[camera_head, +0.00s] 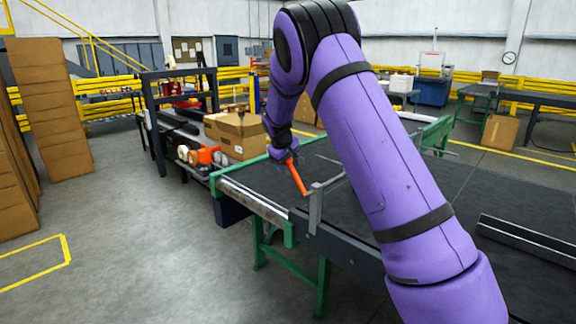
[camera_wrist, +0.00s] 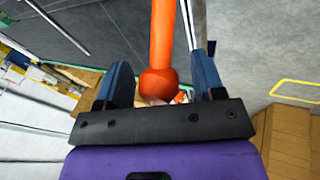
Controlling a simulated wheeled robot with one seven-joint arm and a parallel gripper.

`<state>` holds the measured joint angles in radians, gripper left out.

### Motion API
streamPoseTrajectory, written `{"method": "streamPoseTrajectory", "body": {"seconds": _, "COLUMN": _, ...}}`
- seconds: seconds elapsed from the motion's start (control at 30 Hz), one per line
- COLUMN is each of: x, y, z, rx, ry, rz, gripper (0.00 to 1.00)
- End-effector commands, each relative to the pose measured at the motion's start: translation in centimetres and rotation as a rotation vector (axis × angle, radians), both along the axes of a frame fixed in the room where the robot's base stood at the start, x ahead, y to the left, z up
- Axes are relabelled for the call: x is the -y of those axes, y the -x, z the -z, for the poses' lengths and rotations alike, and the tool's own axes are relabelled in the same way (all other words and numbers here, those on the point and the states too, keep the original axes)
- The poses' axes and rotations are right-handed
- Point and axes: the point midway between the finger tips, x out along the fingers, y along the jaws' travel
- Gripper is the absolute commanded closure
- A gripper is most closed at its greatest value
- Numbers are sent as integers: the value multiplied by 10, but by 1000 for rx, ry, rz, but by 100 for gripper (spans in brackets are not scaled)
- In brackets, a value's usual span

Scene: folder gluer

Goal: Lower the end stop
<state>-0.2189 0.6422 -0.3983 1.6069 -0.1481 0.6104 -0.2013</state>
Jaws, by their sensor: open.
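An orange bar (camera_head: 298,180), which looks like the handle of the end stop, slants up from a grey metal upright (camera_head: 315,208) at the near edge of the dark conveyor table. My gripper (camera_head: 284,152) is at the bar's upper end, small and partly dark in the head view. In the wrist view the orange bar (camera_wrist: 162,35) ends in a rounded knob between the two blue fingers of my gripper (camera_wrist: 162,76). The fingers are open, with a visible gap on each side of the bar. The bar's lower joint is not clear.
The dark conveyor table (camera_head: 460,180) spreads to the right, with a metal rail (camera_head: 530,240) on it. Cardboard boxes (camera_head: 236,133) and orange-and-white items (camera_head: 203,155) sit beyond its left end. Box stacks (camera_head: 45,95) stand at far left. Floor at front left is clear.

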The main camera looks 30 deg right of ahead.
Motion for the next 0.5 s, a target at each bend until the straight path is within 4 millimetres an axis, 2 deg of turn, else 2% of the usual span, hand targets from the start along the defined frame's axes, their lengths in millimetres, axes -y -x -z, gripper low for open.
{"method": "streamPoseTrajectory", "body": {"seconds": 0.3, "x": -20, "y": 16, "z": -54, "rx": 4, "ry": -1, "rz": -2, "gripper": 38}}
{"method": "streamPoseTrajectory", "body": {"seconds": 0.5, "x": -29, "y": 24, "z": -77, "rx": 2, "ry": 0, "rz": -1, "gripper": 38}}
